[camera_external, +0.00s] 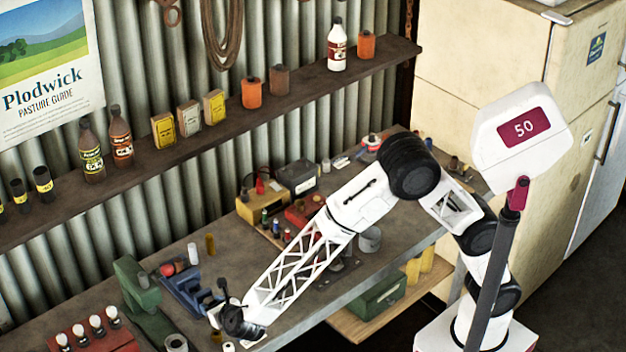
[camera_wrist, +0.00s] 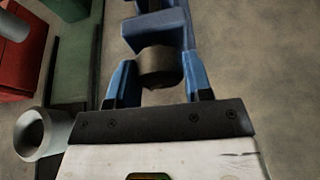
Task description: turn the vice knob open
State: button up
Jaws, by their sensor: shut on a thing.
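The blue vice (camera_external: 184,292) sits on the workbench, in front of the end of my arm in the external view. In the wrist view its blue body (camera_wrist: 157,28) is at the top centre, with the dark brown round knob (camera_wrist: 160,68) at its near end. My gripper (camera_wrist: 160,78) has a blue finger on each side of the knob and is shut on it. In the external view my gripper (camera_external: 219,308) is low beside the vice; its fingertips and the knob are hard to make out there.
A green tool (camera_external: 140,295) stands left of the vice, with a red block of white-topped pieces (camera_external: 95,335) beyond it. A pale hollow cylinder (camera_wrist: 42,132) is close to my gripper's left in the wrist view. Bare bench (camera_wrist: 260,60) lies to the right.

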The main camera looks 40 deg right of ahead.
jog(key=shift+a+n+h, duration=0.1)
jog(key=shift+n+h, duration=0.8)
jog(key=shift+n, duration=0.3)
jog(key=shift+n+h, duration=0.8)
jog(key=shift+n, duration=0.3)
jog(key=o, duration=0.9)
jog(key=shift+v, duration=3.9)
jog(key=shift+f, duration=0.15)
